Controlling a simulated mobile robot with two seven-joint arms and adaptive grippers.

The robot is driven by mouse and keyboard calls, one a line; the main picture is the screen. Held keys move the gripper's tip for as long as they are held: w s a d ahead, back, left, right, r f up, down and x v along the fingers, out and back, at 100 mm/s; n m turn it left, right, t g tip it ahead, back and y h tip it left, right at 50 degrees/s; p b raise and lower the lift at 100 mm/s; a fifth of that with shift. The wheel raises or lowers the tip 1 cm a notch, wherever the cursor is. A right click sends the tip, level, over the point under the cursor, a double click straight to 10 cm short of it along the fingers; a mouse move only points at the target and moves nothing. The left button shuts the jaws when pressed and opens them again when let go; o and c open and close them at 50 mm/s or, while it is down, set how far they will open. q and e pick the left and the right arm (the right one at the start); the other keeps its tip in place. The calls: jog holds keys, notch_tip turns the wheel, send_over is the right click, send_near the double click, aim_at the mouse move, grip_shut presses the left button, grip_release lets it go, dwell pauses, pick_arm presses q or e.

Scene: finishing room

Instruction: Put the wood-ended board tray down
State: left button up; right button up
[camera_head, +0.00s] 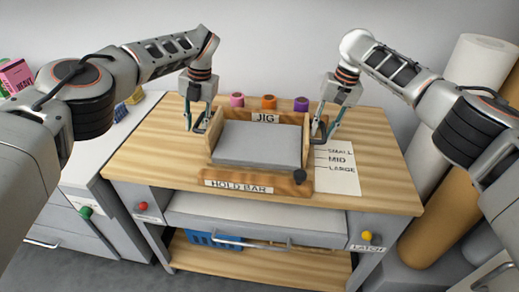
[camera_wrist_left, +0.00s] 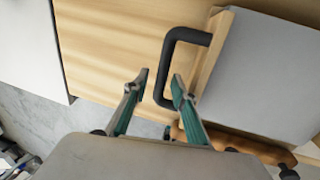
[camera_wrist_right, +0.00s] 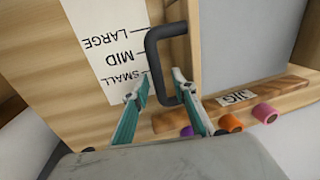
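The wood-ended board tray has a grey board (camera_head: 258,143) between two wooden ends and a black handle on each side. It appears to sit level on the bench top, between the wooden JIG block (camera_head: 265,118) and the HOLD BAR (camera_head: 238,187). My left gripper (camera_head: 198,127) is at the left handle; in the left wrist view its fingers stand apart, with the handle (camera_wrist_left: 166,68) between or just beyond the tips. My right gripper (camera_head: 324,132) is likewise at the right handle (camera_wrist_right: 153,62), fingers apart. Neither finger pair visibly presses a handle.
A size card (camera_head: 335,172) marked SMALL, MID, LARGE lies right of the tray. Pink, orange and purple plugs (camera_head: 269,102) stand behind the jig. A dark knob (camera_head: 299,176) is on the hold bar's right end. The wooden bench top (camera_head: 145,150) is clear at the left.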

jog(key=shift+r, duration=0.55)
pick_arm(q)
jog(key=v, duration=1.1)
jog(key=shift+r, duration=0.3)
pick_arm(e)
notch_tip(320, 180, up, 11)
jog(key=d, duration=0.2)
jog(key=shift+s, duration=0.2)
jog(key=shift+f, duration=0.15)
